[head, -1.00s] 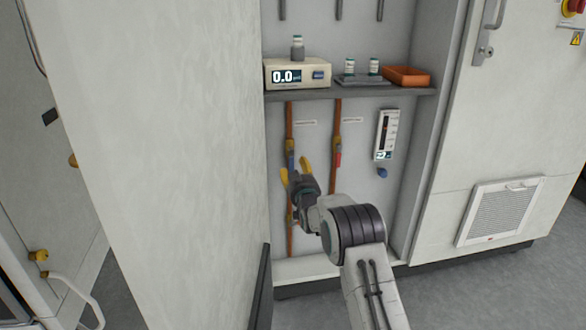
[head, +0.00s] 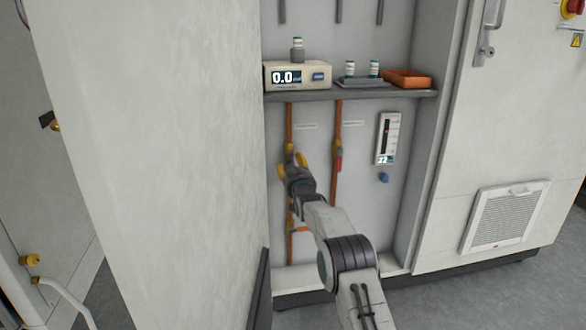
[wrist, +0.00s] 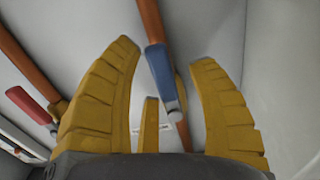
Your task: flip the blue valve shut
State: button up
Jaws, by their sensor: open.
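The blue valve's lever (wrist: 160,70) shows in the wrist view, running along its copper pipe (wrist: 152,20). It lies between the two yellow fingers of my gripper (wrist: 165,54), with a gap on each side. My gripper is open and holds nothing. In the head view, my gripper (head: 295,157) is in front of the left copper pipe (head: 289,120) below the shelf, and it hides the blue lever there.
A red-handled valve (head: 338,160) is on the pipe to the right; its red lever (wrist: 28,104) also shows in the wrist view. Farther right are a gauge (head: 388,138) and a blue knob (head: 384,178). A shelf (head: 410,94) is above my gripper, and a white panel (head: 150,150) stands left.

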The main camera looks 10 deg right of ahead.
jog(key=shift+c, duration=0.6)
grip_shut()
